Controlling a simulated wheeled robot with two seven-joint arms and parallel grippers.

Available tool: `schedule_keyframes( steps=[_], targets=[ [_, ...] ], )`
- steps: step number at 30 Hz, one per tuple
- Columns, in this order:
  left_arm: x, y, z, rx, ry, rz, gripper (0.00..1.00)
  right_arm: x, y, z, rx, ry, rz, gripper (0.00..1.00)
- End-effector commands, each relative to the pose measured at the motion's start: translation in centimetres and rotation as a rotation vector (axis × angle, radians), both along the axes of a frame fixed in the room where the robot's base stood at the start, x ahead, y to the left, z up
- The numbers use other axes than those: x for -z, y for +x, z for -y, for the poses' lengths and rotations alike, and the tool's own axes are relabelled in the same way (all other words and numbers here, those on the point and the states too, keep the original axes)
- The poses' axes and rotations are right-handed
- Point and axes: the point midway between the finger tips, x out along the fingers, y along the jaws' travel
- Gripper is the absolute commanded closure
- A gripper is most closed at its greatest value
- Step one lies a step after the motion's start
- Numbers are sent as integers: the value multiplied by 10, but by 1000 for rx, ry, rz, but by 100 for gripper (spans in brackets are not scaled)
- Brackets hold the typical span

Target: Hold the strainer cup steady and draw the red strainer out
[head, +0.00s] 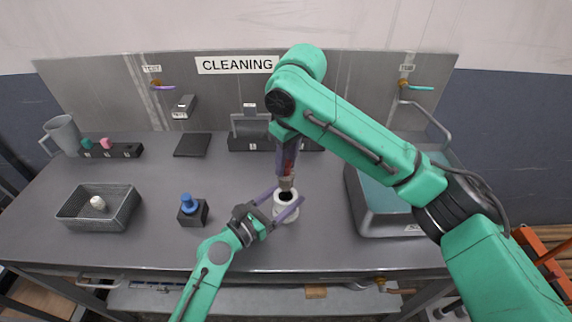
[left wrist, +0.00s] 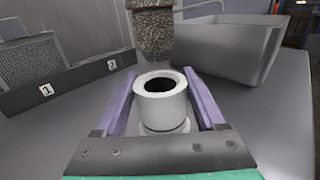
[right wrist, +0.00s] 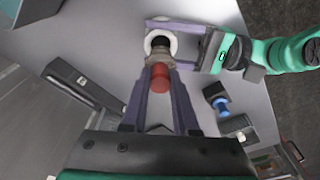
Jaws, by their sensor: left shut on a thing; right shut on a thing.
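The white strainer cup (head: 287,213) stands on the table, upright. My left gripper (head: 282,206) is shut on it, one purple finger on each side; the cup's dark opening (left wrist: 160,84) shows in the left wrist view. My right gripper (head: 287,163) points down above the cup and is shut on the red strainer (right wrist: 160,80). The strainer's speckled grey mesh end (left wrist: 153,36) hangs above the cup, with a gap between its bottom and the rim in the left wrist view. Most of the red part is hidden by the fingers in the head view.
A numbered dark holder (left wrist: 60,92) stands behind the cup. A grey basin (head: 362,215) is at the right. A block with a blue knob (head: 190,205) and a grey tray (head: 127,213) with a white piece are at the left. The table front is clear.

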Motion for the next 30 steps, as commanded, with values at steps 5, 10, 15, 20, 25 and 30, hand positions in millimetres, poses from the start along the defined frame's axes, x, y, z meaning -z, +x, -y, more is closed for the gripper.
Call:
schedule_keyframes(
  steps=[5, 10, 15, 20, 25, 30],
  targets=[
    [1, 0, 0, 0, 2, -2, 20, 0, 0, 0, 0, 0, 0, 100],
    [1, 0, 0, 0, 1, -1, 0, 0, 0, 0, 0, 0, 0, 100],
    [1, -2, -2, 0, 1, -2, 0, 0, 0, 0, 0, 0, 0, 100],
    [2, -22, -22, 0, 4, -4, 0, 0, 0, 0, 0, 0, 0, 100],
    [2, -56, -55, 2, 6, -6, 0, 0, 0, 0, 0, 0, 0, 100],
    [2, -79, -79, -1, 3, -6, 0, 0, 0, 0, 0, 0, 0, 100]
  ],
)
